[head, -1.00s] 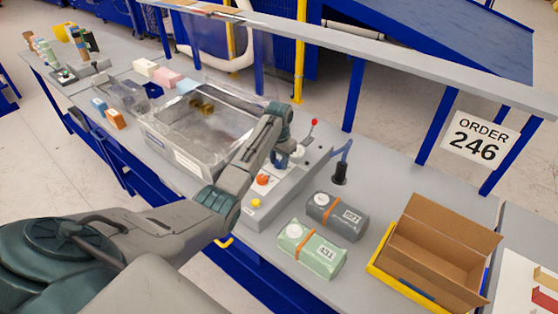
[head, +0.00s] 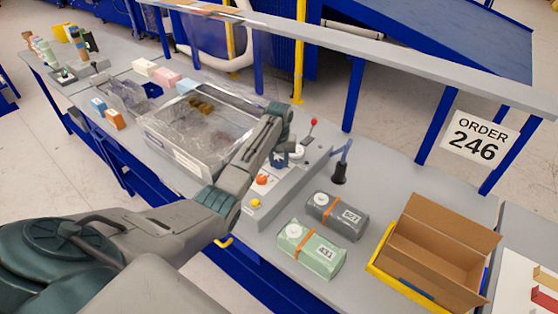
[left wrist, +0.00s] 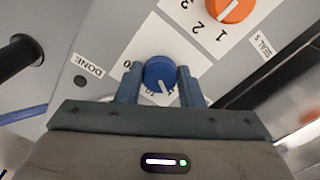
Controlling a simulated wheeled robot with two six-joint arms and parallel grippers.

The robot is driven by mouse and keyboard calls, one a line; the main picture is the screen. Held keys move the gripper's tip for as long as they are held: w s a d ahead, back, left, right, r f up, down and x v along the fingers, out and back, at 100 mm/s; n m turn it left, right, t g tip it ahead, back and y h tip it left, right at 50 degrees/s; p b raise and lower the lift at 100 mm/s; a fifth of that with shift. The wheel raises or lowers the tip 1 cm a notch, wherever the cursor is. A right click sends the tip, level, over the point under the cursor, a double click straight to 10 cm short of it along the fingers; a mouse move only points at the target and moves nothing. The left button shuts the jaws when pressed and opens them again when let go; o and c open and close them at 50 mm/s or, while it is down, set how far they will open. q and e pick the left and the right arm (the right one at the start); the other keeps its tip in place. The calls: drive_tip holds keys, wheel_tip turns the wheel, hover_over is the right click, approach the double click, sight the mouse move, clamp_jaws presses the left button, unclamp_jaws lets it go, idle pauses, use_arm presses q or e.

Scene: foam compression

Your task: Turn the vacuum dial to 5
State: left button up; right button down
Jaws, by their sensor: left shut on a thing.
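The vacuum dial (left wrist: 158,72) is a round blue knob with a white pointer line, on a white scale plate in the left wrist view. The line points down and slightly right in that picture. Most scale numbers near it are covered by my gripper, so I cannot read the setting. My left gripper (left wrist: 160,83) is shut on the dial, with one finger on each side. In the head view my left gripper (head: 279,159) is over the grey control panel (head: 283,190) and hides the dial. My right gripper is not in view.
An orange dial (left wrist: 229,8) marked SEALS sits beside the blue one. A red-tipped lever (head: 313,123) and yellow button (head: 256,203) are on the panel. The clear-walled chamber (head: 180,158) is left; a green pack (head: 318,262), grey pack (head: 345,226) and open carton (head: 425,265) are right.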

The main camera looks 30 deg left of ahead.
sight(279, 162)
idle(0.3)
use_arm(q)
drive_tip(key=o, duration=1)
drive_tip(key=shift+r, duration=0.15)
drive_tip(key=shift+r+b, duration=0.3)
drive_tip(key=shift+r, duration=0.05)
wheel_tip(279, 162, up, 6)
drive_tip(key=b, duration=0.2)
drive_tip(key=shift+r+b, duration=0.2)
drive_tip(key=shift+b, duration=0.15)
wheel_tip(279, 162, up, 4)
drive_tip(key=shift+f+p, duration=0.2)
drive_tip(key=shift+p, duration=0.2)
drive_tip(key=shift+f, duration=0.1)
